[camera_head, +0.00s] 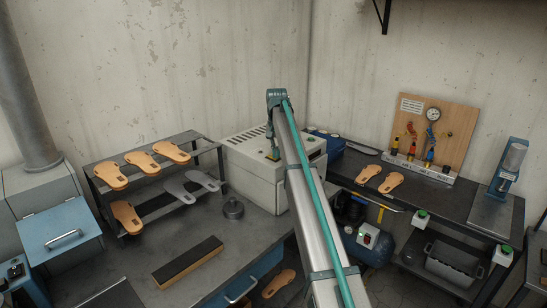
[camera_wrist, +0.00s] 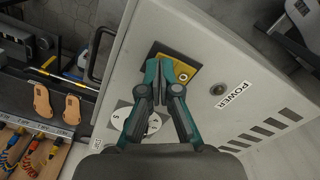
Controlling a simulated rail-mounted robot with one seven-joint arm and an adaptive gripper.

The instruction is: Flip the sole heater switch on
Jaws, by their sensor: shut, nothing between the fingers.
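The sole heater is a pale grey box; its vented top shows in the head view (camera_head: 243,143) and fills much of the wrist view (camera_wrist: 225,50). A yellow switch plate with a dark surround (camera_wrist: 185,71) is set in its top. A small dark round fitting (camera_wrist: 217,89) sits beside the POWER label (camera_wrist: 232,95). A pale dial (camera_wrist: 125,124) is partly hidden behind my fingers. My gripper (camera_wrist: 161,66) is shut and empty, pointing down with its fingertips over the switch plate; it also shows in the head view (camera_head: 272,148). The fingertips cover part of the plate. I cannot tell the switch position or any contact.
A rack with orange and grey soles (camera_head: 150,160) stands left of the heater. A blue box (camera_head: 327,145) is close on the heater's right. A gauge board (camera_head: 440,120) stands farther right.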

